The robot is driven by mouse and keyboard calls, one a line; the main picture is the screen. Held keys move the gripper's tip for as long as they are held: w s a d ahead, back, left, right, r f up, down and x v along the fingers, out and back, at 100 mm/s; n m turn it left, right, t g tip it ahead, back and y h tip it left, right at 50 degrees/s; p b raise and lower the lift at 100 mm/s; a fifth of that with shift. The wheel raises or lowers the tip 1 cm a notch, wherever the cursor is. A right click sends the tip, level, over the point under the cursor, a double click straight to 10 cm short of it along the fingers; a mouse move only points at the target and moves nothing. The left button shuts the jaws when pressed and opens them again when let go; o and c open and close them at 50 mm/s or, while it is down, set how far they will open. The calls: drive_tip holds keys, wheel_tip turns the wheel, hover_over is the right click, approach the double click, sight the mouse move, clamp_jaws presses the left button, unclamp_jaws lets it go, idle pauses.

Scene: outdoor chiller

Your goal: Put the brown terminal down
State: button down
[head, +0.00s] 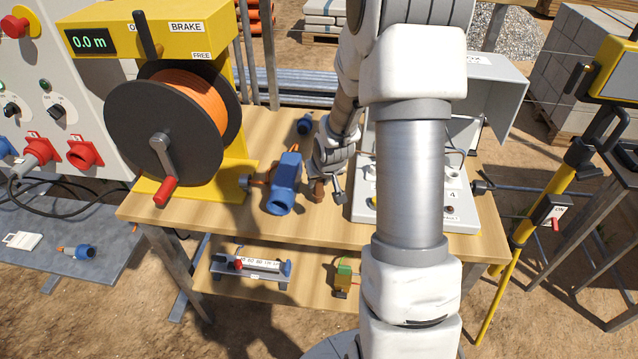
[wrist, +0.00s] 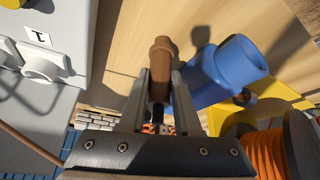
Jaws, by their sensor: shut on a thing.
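My gripper (head: 330,192) is at the wooden bench, between the blue connector and the white box, and points down. It is shut on the brown terminal, a small stepped cylinder. In the wrist view the brown terminal (wrist: 160,58) sits between the two fingers (wrist: 160,95), its end sticking out past the tips. In the head view the brown terminal (head: 319,190) shows low beside the fingers, close to the bench top. I cannot tell whether it touches the wood.
A large blue connector (head: 285,183) lies just left of my gripper. The white terminal box (head: 455,207) is close on the right. The cable reel (head: 165,120) stands at the bench's left. Bare wood (head: 325,222) shows in front. Smaller tools lie on the lower shelf (head: 310,290).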

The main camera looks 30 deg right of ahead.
drive_tip(key=shift+f, duration=0.25)
drive_tip(key=shift+f, duration=0.15)
drive_tip(key=shift+f, duration=0.15)
drive_tip(key=c, duration=0.6)
unclamp_jaws()
drive_tip(key=shift+r, duration=0.2)
drive_tip(key=shift+r, duration=0.25)
drive_tip(key=p+v, duration=0.3)
drive_tip(key=v, duration=0.8)
drive_tip(key=shift+s+r, duration=0.25)
drive_tip(key=shift+r, duration=0.1)
